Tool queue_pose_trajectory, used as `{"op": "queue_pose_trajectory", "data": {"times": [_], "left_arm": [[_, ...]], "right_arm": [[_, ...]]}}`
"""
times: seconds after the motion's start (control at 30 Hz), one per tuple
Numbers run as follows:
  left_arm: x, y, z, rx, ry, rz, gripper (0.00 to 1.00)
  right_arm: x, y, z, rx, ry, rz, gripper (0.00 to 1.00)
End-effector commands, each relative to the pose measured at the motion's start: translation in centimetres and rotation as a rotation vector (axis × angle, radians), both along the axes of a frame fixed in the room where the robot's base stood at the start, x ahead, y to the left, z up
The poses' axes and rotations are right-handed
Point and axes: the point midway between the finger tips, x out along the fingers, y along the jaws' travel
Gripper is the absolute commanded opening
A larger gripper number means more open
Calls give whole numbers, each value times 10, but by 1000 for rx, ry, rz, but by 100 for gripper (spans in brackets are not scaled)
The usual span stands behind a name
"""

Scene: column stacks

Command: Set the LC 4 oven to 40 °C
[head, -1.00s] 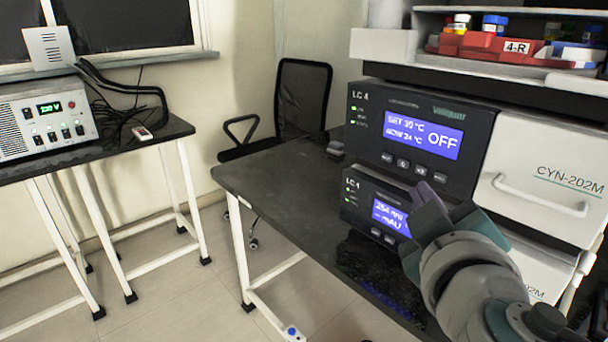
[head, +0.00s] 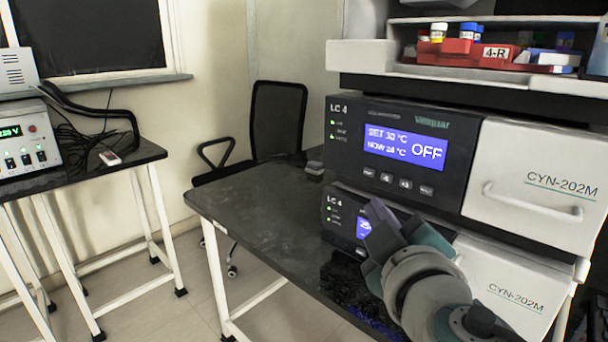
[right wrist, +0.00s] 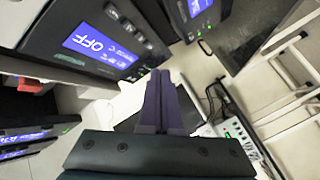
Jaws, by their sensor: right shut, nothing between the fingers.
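The LC 4 oven (head: 395,150) is the upper dark unit of the column stack in the head view. Its blue display (head: 405,146) reads SET, a value that looks like 30 or 32 °C, NOW 24 °C, and OFF. A row of small buttons (head: 398,182) lies under the display. The oven's display also shows in the right wrist view (right wrist: 98,45), with buttons (right wrist: 128,18) beside it. My right gripper (head: 378,215) is shut and empty, below the buttons and in front of the lower unit (head: 338,212), whose display it partly hides. My left gripper is out of view.
A white CYN-202M door with a handle (head: 530,205) is right of the oven. A red rack (head: 470,50) marked 4-R holds bottles on the shelf above. The dark bench (head: 255,205) is mostly clear at left. A chair (head: 275,120) stands behind.

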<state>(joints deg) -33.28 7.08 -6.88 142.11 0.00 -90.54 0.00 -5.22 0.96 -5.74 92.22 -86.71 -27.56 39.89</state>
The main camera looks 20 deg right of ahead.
Motion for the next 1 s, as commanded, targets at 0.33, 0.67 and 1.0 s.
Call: {"op": "queue_pose_trajectory", "data": {"times": [0.33,0.67,1.0], "left_arm": [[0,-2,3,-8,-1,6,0],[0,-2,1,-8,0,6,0],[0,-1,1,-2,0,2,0]], "right_arm": [[18,-44,-1,-1,0,-1,0],[24,-58,0,1,0,-1,0],[24,-58,0,1,0,0,0]]}}
